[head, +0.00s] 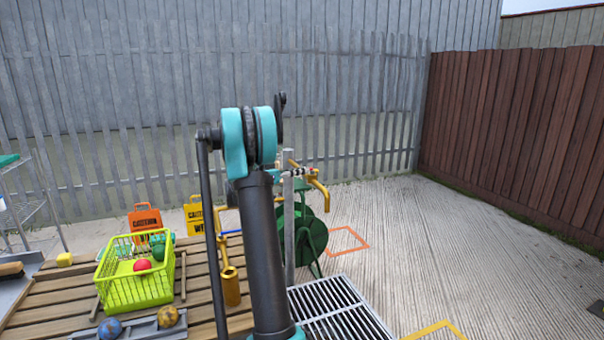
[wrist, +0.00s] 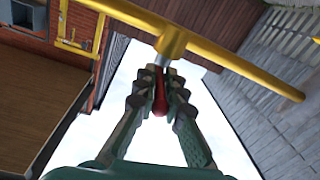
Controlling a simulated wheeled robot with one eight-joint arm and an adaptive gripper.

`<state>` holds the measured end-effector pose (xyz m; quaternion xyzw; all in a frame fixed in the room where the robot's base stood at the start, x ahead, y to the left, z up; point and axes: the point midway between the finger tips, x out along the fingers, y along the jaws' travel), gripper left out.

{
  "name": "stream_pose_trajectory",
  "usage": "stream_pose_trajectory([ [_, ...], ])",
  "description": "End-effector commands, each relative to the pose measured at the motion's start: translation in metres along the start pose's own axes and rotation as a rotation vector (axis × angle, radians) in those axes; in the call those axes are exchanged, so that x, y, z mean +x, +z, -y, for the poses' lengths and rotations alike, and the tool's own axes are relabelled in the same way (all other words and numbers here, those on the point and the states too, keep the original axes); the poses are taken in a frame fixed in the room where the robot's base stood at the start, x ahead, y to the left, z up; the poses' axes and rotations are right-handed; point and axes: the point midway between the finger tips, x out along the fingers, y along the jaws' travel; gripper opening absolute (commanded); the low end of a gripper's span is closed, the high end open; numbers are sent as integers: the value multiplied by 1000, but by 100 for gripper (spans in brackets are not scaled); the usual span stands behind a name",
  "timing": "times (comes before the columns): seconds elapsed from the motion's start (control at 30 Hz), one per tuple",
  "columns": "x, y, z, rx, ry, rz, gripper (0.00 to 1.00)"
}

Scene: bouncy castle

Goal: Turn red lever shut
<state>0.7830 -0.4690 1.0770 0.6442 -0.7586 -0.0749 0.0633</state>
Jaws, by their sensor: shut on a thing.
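In the wrist view the red lever (wrist: 160,100) hangs beneath a yellow pipe joint (wrist: 172,42). My gripper (wrist: 160,80) has one finger on each side of the lever and is shut on it close to the joint. The lever's lower end shows between the fingers. In the head view the yellow pipe (head: 320,190) stands out to the right of a grey post (head: 289,225). My arm hides much of that area, and the lever and gripper cannot be made out clearly there.
A slatted wooden table (head: 60,297) at the lower left holds a lime basket (head: 135,287), balls and a brass-coloured item (head: 231,288). A green reel (head: 312,235) stands behind the post. A metal grate (head: 340,312) lies at front. Paving at right is mostly clear.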

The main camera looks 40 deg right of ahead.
Motion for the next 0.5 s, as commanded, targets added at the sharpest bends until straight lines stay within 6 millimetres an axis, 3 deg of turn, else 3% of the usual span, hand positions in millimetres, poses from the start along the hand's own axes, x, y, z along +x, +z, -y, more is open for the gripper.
stream_pose_trajectory([
  [0.5, 0, -1, 5, 0, 87, 17, 0],
])
